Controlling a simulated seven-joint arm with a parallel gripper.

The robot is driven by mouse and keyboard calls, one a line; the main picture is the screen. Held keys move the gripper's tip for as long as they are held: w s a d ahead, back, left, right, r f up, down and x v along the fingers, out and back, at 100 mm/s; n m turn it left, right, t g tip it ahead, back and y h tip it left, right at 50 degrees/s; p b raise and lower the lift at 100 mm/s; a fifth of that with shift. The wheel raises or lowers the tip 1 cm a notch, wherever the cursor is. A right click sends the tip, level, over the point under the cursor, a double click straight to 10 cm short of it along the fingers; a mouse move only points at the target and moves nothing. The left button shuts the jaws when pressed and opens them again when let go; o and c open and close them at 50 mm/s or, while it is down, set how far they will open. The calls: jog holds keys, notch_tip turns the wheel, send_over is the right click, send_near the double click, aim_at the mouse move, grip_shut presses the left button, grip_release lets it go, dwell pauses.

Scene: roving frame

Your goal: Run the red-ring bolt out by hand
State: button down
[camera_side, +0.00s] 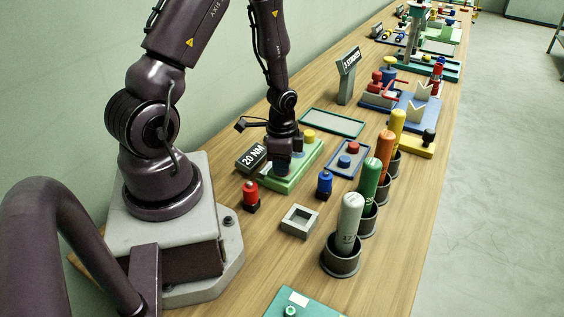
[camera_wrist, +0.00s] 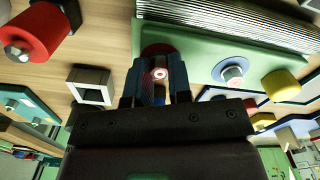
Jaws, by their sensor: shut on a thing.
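The green block (camera_side: 303,176) lies on the bench below my gripper (camera_side: 284,164), and also fills the upper middle of the wrist view (camera_wrist: 205,40). My gripper points down at the near end of the block. In the wrist view its fingers (camera_wrist: 158,88) are shut on the red-ring bolt (camera_wrist: 160,73), whose pale round end shows between them. A dark red disc (camera_wrist: 157,49) shows just behind the fingers. The bolt's seat is hidden, so I cannot tell how far it is threaded. A blue-ringed bolt (camera_wrist: 232,72) and a yellow one (camera_wrist: 281,85) stand farther along the block.
A red-topped piece (camera_side: 250,193), a blue-topped piece (camera_side: 325,184) and a grey square frame (camera_side: 300,221) stand nearby. A blue-rimmed tray (camera_side: 335,170) and several upright coloured cylinders line the right. Bare bench lies around the grey frame.

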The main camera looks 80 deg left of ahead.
jog(key=n, duration=1.2)
jog(key=shift+n, duration=0.4)
jog(key=n, duration=1.2)
jog(key=shift+n, duration=0.3)
jog(key=c, duration=1)
grip_release()
jog(key=shift+c, duration=0.2)
jog(key=shift+r, duration=0.1)
